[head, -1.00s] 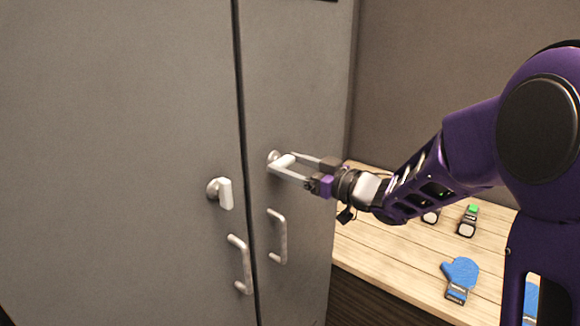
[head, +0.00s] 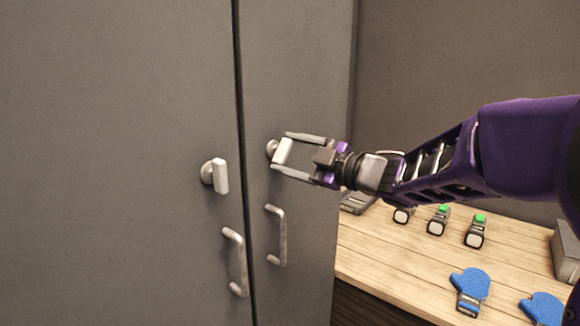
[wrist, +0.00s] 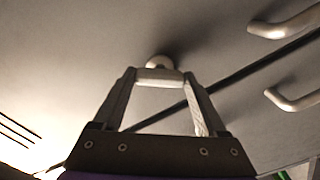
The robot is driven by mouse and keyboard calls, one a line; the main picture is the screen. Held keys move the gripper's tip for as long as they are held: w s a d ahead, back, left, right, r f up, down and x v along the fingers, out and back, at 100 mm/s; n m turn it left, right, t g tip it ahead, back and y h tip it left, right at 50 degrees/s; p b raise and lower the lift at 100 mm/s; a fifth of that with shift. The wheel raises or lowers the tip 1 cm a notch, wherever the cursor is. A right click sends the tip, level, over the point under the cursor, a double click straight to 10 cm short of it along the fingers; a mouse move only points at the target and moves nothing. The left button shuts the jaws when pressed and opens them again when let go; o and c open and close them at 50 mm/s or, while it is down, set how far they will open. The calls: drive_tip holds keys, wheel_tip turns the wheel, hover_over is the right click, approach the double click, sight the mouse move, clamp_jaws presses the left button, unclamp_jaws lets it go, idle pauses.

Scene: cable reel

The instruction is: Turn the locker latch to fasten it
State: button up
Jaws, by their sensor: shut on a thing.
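The grey locker has two doors, and each door has a latch. The right door's latch (head: 283,152) is a pale flat lever on a round base, standing nearly upright with a slight tilt. My gripper (head: 279,153) is at this latch with one finger above and one below, shut on the lever. In the wrist view the latch (wrist: 159,76) sits between the tips of my gripper (wrist: 160,78). The left door's latch (head: 220,176) stands upright with nothing touching it.
Bar handles hang below the latches on the left door (head: 238,262) and right door (head: 280,236). A wooden bench (head: 385,250) to the right bears blue mitts (head: 471,288) and several small devices with green tops (head: 438,219). The space before the left door is clear.

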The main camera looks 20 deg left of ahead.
drive_tip(key=n, duration=0.3)
drive_tip(key=shift+n+b, duration=0.4)
drive_tip(key=shift+n, duration=2.3)
drive_tip(key=o, duration=1.3)
drive_tip(key=v, duration=1.7)
drive_tip(key=shift+d, duration=0.2)
